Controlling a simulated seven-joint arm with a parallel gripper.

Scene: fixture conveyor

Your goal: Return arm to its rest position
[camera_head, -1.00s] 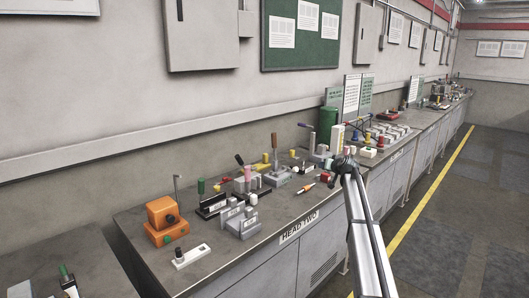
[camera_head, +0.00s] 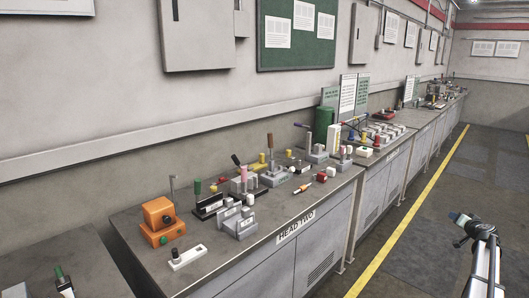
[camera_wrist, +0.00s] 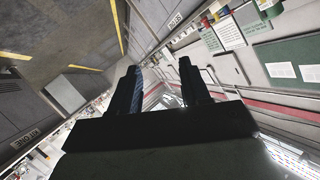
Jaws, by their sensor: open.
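My gripper (camera_head: 459,219) is at the lower right of the head view, out over the floor to the right of the bench and clear of the worktop. In the wrist view, its two dark fingers (camera_wrist: 158,72) stand apart with nothing between them. The upper part of my arm is outside the head view.
The HEAD TWO bench (camera_head: 296,228) carries an orange block fixture (camera_head: 160,214), grey clamps and small coloured parts. A green cylinder (camera_head: 325,122) and sign boards stand farther along. A yellow floor line (camera_head: 408,213) runs beside the benches. The grey floor (camera_head: 480,165) is open.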

